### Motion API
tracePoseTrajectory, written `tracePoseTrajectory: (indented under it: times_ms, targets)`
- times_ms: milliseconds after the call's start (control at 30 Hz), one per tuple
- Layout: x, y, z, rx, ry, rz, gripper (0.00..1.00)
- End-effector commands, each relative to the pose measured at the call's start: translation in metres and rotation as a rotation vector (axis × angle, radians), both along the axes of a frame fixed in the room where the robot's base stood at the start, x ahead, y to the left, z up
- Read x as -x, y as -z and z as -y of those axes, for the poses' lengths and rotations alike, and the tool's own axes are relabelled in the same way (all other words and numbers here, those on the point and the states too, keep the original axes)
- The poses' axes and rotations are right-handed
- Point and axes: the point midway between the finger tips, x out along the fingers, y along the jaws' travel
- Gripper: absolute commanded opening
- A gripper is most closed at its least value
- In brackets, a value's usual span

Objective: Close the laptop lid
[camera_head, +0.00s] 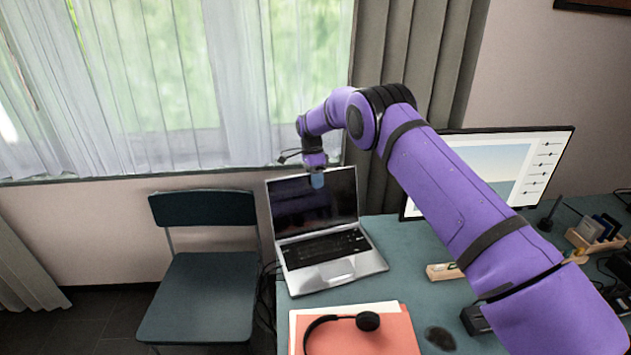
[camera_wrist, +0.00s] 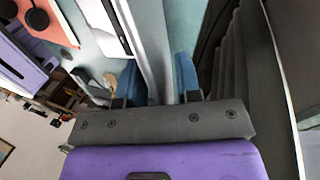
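The silver laptop (camera_head: 330,274) stands open on the table, its dark-screened lid (camera_head: 338,203) raised and leaning back. My gripper (camera_head: 317,181) is at the upper part of the lid, pointing down in the head view. In the wrist view, my gripper (camera_wrist: 160,82) has two blue fingers set apart. A thin grey strip, which looks like the lid (camera_wrist: 157,45) seen edge-on, runs between them. I cannot tell whether either finger touches it. Part of the laptop's base (camera_wrist: 105,25) shows to the left of the lid there.
Orange folders (camera_head: 385,335) with a black headset (camera_head: 367,321) lie in front of the laptop on the teal table (camera_head: 405,285). A monitor (camera_head: 500,165) stands to the right, partly behind my arm. A dark chair (camera_head: 205,290) is left of the table. Curtains hang behind.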

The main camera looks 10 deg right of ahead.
Motion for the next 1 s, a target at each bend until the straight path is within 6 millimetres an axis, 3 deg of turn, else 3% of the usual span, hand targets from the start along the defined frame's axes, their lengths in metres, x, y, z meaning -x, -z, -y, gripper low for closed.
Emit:
tracePoseTrajectory:
  times_ms: [200, 333, 733, 1000]
  targets:
    - [0.000, 0.000, 0.000, 0.000, 0.000, 0.000, 0.29]
    - [0.000, 0.000, 0.000, 0.000, 0.000, 0.000, 0.00]
    - [0.002, -0.002, 0.000, -0.003, 0.000, 0.011, 0.00]
    - [0.015, -0.006, 0.002, -0.017, 0.000, 0.075, 0.00]
